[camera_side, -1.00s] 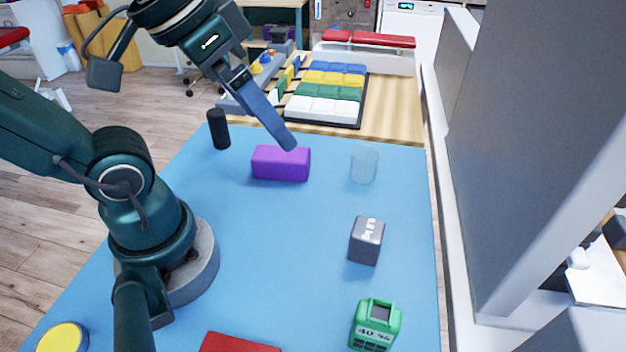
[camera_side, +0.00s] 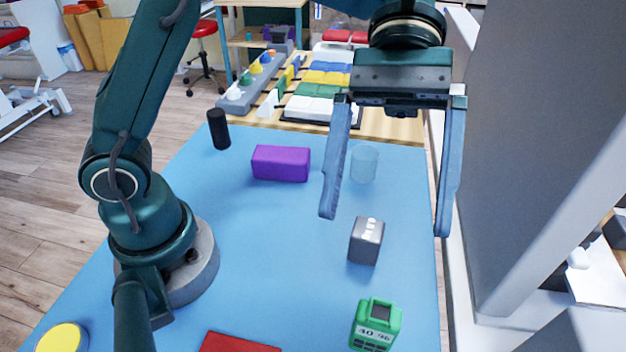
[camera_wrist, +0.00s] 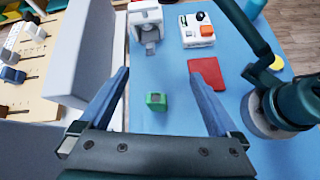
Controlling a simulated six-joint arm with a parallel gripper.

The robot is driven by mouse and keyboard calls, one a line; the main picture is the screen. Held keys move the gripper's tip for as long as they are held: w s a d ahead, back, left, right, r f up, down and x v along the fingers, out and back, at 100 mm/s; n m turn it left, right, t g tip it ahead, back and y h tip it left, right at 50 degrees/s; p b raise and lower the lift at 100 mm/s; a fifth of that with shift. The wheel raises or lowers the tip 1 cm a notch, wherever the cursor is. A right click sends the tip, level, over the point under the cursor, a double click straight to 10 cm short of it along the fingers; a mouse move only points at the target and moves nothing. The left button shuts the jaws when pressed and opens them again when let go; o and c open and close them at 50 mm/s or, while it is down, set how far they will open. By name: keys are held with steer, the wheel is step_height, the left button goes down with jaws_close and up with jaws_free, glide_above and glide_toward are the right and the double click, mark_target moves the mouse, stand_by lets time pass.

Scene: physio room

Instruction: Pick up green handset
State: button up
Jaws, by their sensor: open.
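The green handset (camera_side: 375,325) stands near the front right of the blue table, with a dark recess on top and a white label reading 40-96. It also shows in the wrist view (camera_wrist: 156,102), a little ahead of the fingers and between their lines. My gripper (camera_side: 383,225) is open and empty, its two long blue-grey fingers pointing down. In the side view it hangs above the table, behind the handset and around the line of the grey block. In the wrist view the open fingers (camera_wrist: 160,82) spread to either side of the handset, apart from it.
A grey block (camera_side: 366,240) stands behind the handset. A purple block (camera_side: 281,163), a clear cup (camera_side: 363,164) and a black cylinder (camera_side: 218,129) stand farther back. A red pad (camera_side: 238,342) lies to the left. A grey partition (camera_side: 545,150) rises beyond the right edge.

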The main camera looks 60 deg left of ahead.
steer(key=d+g, duration=0.2)
steer(key=n+g+h, duration=0.1)
glide_toward(374, 335)
steer(key=x, duration=0.6)
steer(key=shift+s+d+r, duration=0.1)
steer(key=shift+s, duration=0.05)
steer(key=shift+s+d+f, duration=0.1)
steer(key=shift+s+f, duration=0.05)
steer(key=shift+f, duration=0.05)
steer(key=shift+x, duration=2.4)
steer(key=shift+c, duration=0.3)
jaws_close()
